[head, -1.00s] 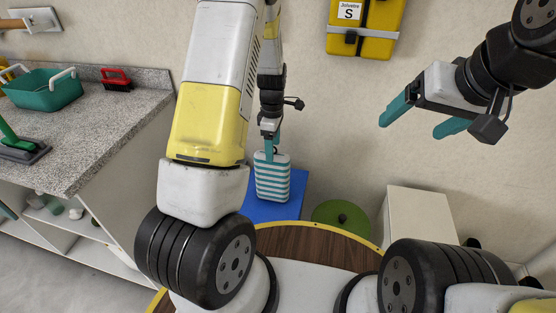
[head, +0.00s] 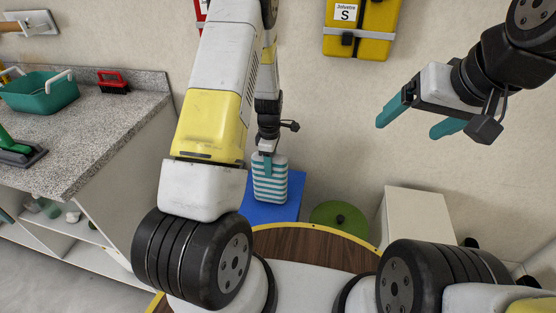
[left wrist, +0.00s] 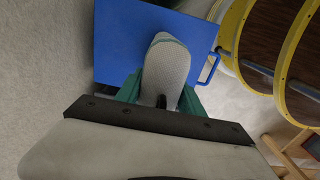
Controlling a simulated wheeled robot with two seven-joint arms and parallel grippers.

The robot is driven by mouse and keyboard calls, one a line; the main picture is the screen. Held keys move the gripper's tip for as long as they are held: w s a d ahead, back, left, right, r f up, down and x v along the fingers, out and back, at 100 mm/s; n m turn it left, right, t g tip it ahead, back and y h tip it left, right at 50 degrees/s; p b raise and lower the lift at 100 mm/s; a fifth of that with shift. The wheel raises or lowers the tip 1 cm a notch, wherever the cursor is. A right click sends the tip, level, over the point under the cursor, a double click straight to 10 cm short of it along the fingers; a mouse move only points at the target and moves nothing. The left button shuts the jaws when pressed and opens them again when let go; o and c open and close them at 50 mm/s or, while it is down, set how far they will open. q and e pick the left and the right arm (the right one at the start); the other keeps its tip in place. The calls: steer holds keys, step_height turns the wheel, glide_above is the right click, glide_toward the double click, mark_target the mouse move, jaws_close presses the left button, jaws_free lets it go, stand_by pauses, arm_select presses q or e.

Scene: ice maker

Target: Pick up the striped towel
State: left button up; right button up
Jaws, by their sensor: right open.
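The striped towel (head: 270,185), teal and white, stands upright as a rounded bundle over the blue panel (head: 285,210) in the head view. My left gripper (head: 268,165) is at its upper part, pointing down, with one teal finger in front of it. In the left wrist view the towel (left wrist: 165,72) shows as a pale rounded top between the two teal fingers of my left gripper (left wrist: 160,95). Whether the fingers press on it cannot be told. My right gripper (head: 420,120) is open and empty, high at the right, far from the towel.
A round wooden top (head: 310,245) with a yellow rim lies in front of the blue panel. A green disc (head: 338,216) and a white box (head: 420,220) stand to the right. A granite counter (head: 110,125) with a teal basket (head: 40,93) is at the left.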

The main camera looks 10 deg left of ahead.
arm_select(q)
jaws_close()
steer(key=shift+r, duration=0.1)
